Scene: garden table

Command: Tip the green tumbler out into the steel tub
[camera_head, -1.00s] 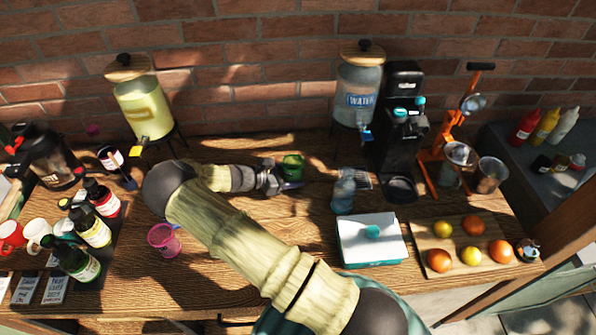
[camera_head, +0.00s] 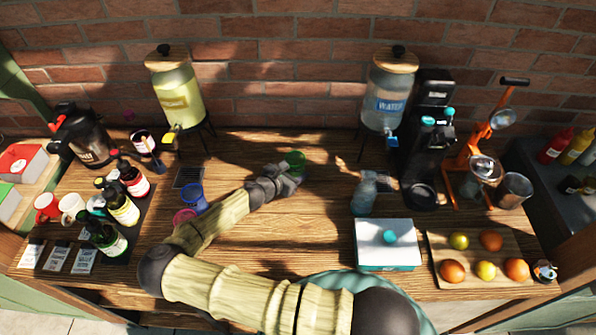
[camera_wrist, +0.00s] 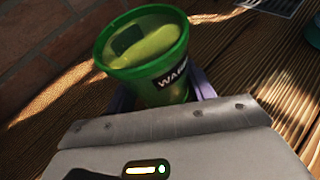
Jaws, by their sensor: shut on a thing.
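The green tumbler (camera_head: 294,159) is at the middle of the wooden table, toward the back. My gripper (camera_head: 289,173) is shut on it from the front. In the wrist view the tumbler (camera_wrist: 150,72) shows its open mouth, yellowish-green liquid inside with a dark patch, and a dark label reading "WAR…". The finger pads show at both sides of its lower part. It looks about upright in the head view; whether its base touches the table I cannot tell. A steel container (camera_head: 514,191), likely the tub, stands at the far right beside the orange press.
A blue cup (camera_head: 193,196) and a pink cup (camera_head: 184,216) stand left of my arm. A fruit board (camera_head: 440,245) is front right.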

